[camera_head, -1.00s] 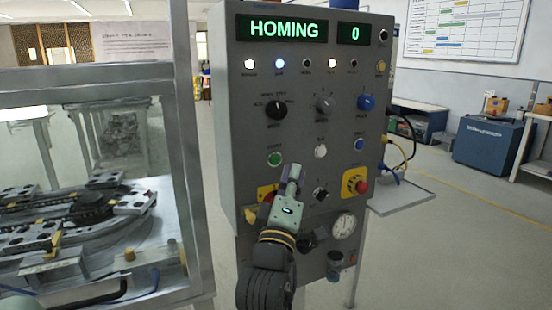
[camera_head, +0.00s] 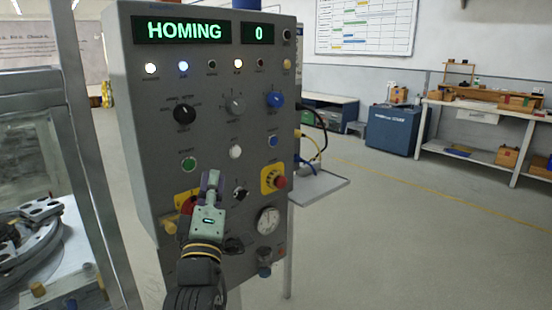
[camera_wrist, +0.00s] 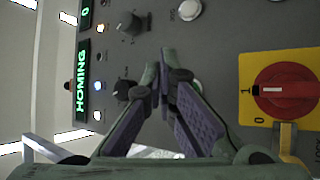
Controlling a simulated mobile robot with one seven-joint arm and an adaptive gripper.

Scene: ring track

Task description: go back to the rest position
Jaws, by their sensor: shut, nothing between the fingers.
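My gripper (camera_head: 210,186) is shut and empty in front of the lower part of the grey control panel (camera_head: 135,100). It covers part of the panel's lower left in the head view, including some of a red knob on a yellow plate. In the wrist view my gripper (camera_wrist: 162,72) has its fingertips together, pointing at the panel face. The panel's display (camera_head: 182,30) reads HOMING, and a smaller display (camera_head: 258,34) reads 0. I cannot tell from the views whether the fingertips touch the panel.
A glass-sided enclosure (camera_head: 45,100) with the ring track stands at the left. A red rotary switch (camera_wrist: 287,90) is close to the gripper. A red stop button (camera_head: 279,182) and a small shelf (camera_head: 318,187) are on the right. Open floor (camera_head: 390,240) lies beyond.

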